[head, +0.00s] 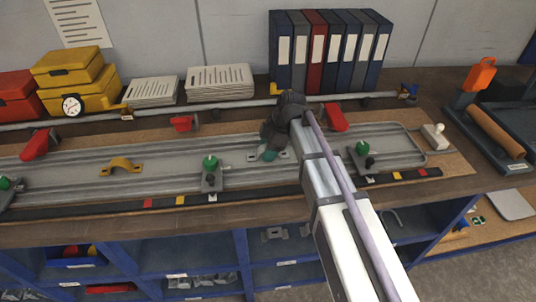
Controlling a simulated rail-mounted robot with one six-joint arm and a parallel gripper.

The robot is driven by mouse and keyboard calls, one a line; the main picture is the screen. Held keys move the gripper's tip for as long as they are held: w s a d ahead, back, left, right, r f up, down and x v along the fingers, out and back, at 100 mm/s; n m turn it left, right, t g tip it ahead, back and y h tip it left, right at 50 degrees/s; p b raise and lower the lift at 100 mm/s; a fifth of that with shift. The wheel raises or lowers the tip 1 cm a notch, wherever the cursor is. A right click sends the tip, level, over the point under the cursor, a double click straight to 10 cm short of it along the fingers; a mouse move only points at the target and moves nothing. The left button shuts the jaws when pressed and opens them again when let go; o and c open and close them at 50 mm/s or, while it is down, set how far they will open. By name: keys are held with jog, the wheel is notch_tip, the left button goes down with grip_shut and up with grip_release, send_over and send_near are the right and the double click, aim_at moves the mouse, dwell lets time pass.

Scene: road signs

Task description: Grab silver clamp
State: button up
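My gripper (268,154) is a dark tool at the end of my white and silver arm, over the middle of the grey sign panel. Its fingertips point down at the panel, and I cannot tell whether they are open or shut. A small silver clamp (284,155) lies on the panel right at the fingertips. The gripper hides its middle, and only its flat ends show on both sides. I cannot tell whether they touch. Another silver bracket-like piece (274,234) lies in the blue shelf below.
The grey panel (70,175) has a yellow clamp (122,166), red handles and green-knobbed fixtures (210,165) around it. Yellow boxes (75,80), paper stacks and binders (330,48) stand behind. A rail runs along the back. The panel's left part has free room.

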jog(key=c, duration=0.9)
